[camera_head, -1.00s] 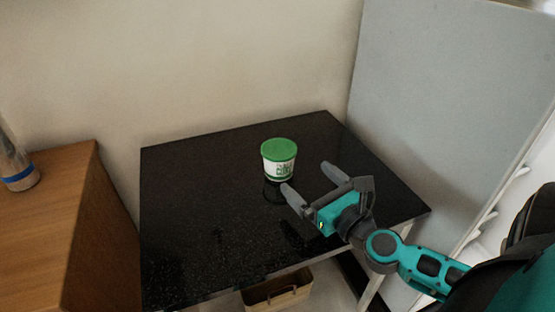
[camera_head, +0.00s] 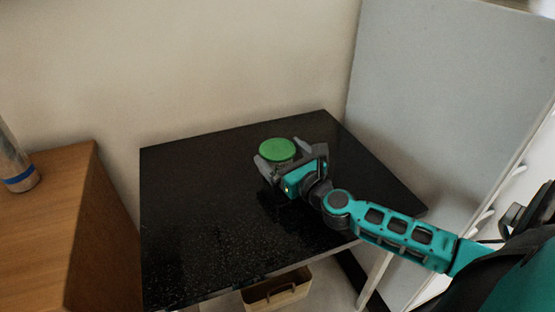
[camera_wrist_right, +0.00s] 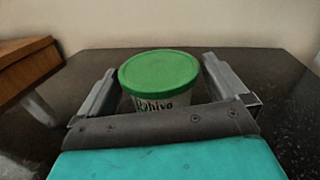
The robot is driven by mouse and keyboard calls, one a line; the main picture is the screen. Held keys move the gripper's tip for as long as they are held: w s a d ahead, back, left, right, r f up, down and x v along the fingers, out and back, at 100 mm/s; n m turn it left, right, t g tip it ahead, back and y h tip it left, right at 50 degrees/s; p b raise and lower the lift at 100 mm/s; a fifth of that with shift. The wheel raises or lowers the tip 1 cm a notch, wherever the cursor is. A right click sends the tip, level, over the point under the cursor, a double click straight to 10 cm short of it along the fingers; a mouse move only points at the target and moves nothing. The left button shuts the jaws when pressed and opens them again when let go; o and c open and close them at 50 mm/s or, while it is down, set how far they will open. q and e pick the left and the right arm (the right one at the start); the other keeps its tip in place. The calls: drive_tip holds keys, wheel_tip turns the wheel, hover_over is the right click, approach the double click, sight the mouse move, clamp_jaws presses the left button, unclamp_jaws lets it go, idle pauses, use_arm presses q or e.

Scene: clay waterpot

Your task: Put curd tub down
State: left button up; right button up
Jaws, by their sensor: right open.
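The curd tub (camera_head: 277,150), white with a green lid, stands upright on the black speckled table (camera_head: 200,230) near its back middle. My right gripper (camera_head: 281,152) is open with its fingers on either side of the tub. In the right wrist view the tub (camera_wrist_right: 160,72) sits between the two fingers (camera_wrist_right: 158,85), with a visible gap on each side. The gripper body hides the tub's lower part. My left gripper is not in view.
A wooden cabinet (camera_head: 50,220) stands at the left with a bottle-like object (camera_head: 15,165) on it. A grey panel (camera_head: 440,110) rises at the right. A basket (camera_head: 277,290) is under the table. The table's front and left are clear.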

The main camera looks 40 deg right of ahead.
drive_tip(key=shift+w, duration=0.85)
drive_tip(key=c, duration=1)
drive_tip(key=shift+c, duration=0.9)
drive_tip(key=shift+r, duration=0.2)
